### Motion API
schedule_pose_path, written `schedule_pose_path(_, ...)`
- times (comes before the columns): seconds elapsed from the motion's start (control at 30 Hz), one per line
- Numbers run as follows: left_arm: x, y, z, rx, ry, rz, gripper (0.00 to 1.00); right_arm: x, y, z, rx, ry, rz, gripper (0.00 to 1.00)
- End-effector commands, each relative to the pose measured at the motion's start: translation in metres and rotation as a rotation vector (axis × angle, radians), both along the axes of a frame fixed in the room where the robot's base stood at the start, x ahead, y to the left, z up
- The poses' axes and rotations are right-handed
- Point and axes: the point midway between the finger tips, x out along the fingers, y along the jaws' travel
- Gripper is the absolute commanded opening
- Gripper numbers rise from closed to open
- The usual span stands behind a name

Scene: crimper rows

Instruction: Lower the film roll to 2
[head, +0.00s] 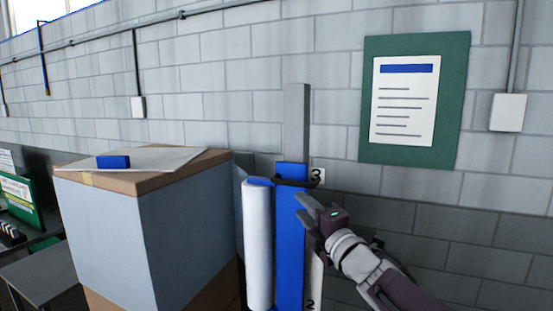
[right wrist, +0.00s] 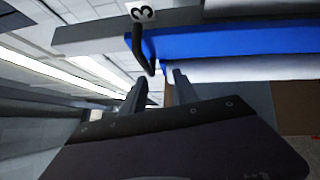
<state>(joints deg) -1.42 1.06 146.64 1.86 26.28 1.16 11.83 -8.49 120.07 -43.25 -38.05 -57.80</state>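The white film roll (head: 258,245) stands upright beside a blue slide (head: 290,235) on a grey post (head: 297,115). The slide's top, with a dark handle (head: 292,182), is level with the label 3 (head: 317,176). The label 2 (head: 310,304) shows lower down, partly cut off. My right gripper (head: 301,207) is in front of the slide, just below the handle. In the right wrist view its two fingers (right wrist: 158,88) are apart, and the black handle (right wrist: 140,48) lies just beyond their tips. No grip on it shows. My left gripper is out of view.
A tall box stack (head: 150,225) stands close to the left of the roll, with a paper sheet and a blue block (head: 113,162) on top. A green notice board (head: 415,100) hangs on the brick wall behind. A low table stands at far left.

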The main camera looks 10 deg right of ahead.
Motion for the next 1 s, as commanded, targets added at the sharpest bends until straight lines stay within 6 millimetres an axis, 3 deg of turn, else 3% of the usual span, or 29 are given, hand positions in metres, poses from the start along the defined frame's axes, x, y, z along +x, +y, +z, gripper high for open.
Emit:
schedule_pose_path(0.03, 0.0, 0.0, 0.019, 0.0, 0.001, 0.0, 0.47, -0.001, -0.007, 0.022, 0.0, -0.004, -0.016, 0.36)
schedule_pose_path(0.07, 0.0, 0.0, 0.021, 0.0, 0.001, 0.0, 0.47, -0.002, -0.01, 0.024, 0.001, -0.005, -0.022, 0.36)
schedule_pose_path(0.33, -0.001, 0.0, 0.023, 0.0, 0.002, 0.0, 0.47, 0.003, -0.013, 0.024, 0.006, -0.003, -0.032, 0.36)
schedule_pose_path(0.7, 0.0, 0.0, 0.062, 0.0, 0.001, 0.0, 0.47, 0.072, 0.001, 0.035, 0.007, 0.001, -0.031, 0.36)
schedule_pose_path(1.0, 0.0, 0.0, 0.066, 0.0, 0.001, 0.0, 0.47, 0.087, 0.004, 0.033, 0.007, -0.002, -0.032, 0.36)
